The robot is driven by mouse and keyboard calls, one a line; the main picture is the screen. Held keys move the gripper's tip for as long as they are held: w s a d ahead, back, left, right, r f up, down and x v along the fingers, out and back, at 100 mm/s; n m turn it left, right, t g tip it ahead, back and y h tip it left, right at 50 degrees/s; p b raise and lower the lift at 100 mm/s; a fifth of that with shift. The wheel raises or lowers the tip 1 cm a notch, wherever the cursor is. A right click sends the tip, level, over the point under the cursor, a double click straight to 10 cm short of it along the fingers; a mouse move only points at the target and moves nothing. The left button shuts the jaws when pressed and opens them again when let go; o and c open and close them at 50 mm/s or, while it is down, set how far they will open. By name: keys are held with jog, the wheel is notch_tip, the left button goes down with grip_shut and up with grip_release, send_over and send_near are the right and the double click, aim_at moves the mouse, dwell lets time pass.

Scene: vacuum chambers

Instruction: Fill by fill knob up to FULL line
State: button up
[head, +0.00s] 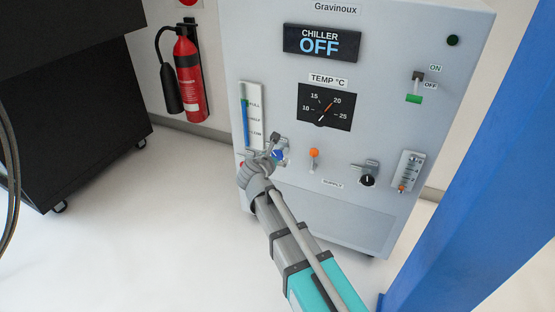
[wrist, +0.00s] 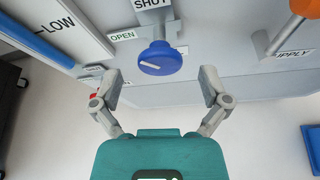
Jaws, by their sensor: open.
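The fill knob is a blue round knob (wrist: 159,58) with a white mark on its face. In the wrist view it sits above the gap between my fingers, with OPEN and SHUT labels beside it. My gripper (wrist: 157,88) is open and empty, with a finger to each side just below the knob, apart from it. In the head view my gripper (head: 270,150) is in front of the chiller's lower left and hides most of the blue knob (head: 279,156).
The chiller panel (head: 370,200) also carries an orange-handled valve (head: 314,154), a black knob (head: 367,180) and a small flow gauge (head: 408,172). Its display (head: 320,42) reads OFF. A blue post (head: 470,180) stands close on the right. A fire extinguisher (head: 189,75) hangs at the left.

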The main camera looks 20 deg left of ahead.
jog(key=shift+b+x, duration=0.35)
jog(key=shift+x, duration=1)
jog(key=c, duration=1.1)
jog(key=shift+d, duration=0.15)
jog(key=shift+c, duration=0.3)
jog(key=shift+m, duration=0.3)
jog(key=m+y+b, duration=0.1)
jog(key=m+y, duration=0.1)
jog(key=shift+f+m, duration=0.1)
jog(key=shift+m, duration=0.2)
jog(key=shift+m+t+y+b, duration=0.6)
jog(key=shift+m+y+b, duration=0.25)
jog(key=shift+m, duration=0.55)
